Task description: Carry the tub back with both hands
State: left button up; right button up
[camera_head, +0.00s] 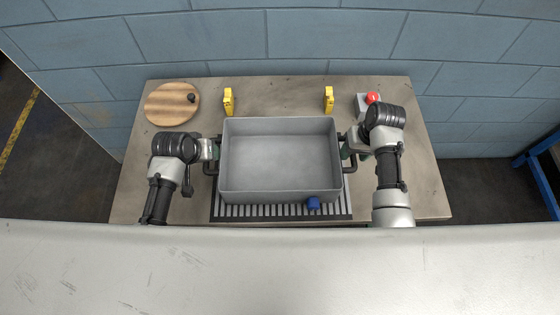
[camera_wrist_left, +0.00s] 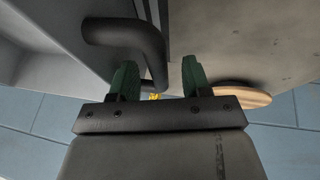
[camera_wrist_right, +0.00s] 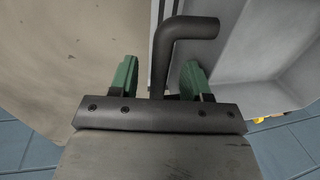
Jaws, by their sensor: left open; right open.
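The grey, empty, open-topped tub (camera_head: 280,165) stands level on a dark-and-light slatted base (camera_head: 235,211) in the middle of the table. It has a dark bar handle on each short side. My left gripper (camera_head: 212,150) is at the left handle; in the left wrist view the handle (camera_wrist_left: 125,32) bends down between the open green fingers (camera_wrist_left: 157,80). My right gripper (camera_head: 347,150) is at the right handle; in the right wrist view that handle (camera_wrist_right: 190,27) runs down between the open green fingers (camera_wrist_right: 160,80). Neither gripper is closed on its handle.
Two yellow blocks, left (camera_head: 228,103) and right (camera_head: 328,99), stand behind the tub. A round wooden board (camera_head: 160,106) with a dark knob lies back left. A red button (camera_head: 373,97) is back right. A blue piece (camera_head: 313,203) sits at the tub's front. A blue block wall (camera_head: 300,45) closes the back.

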pick_arm(q)
jog(key=shift+w+d+f, duration=0.15)
jog(key=shift+w+f, duration=0.15)
jog(key=shift+f, duration=0.3)
pick_arm(e)
jog(key=shift+a+f, duration=0.1)
jog(key=shift+f, duration=0.6)
pick_arm(q)
jog(key=shift+c, duration=0.5)
pick_arm(e)
jog(key=shift+c, duration=0.5)
pick_arm(q)
grip_shut()
pick_arm(e)
grip_shut()
jog(key=shift+r, duration=0.1)
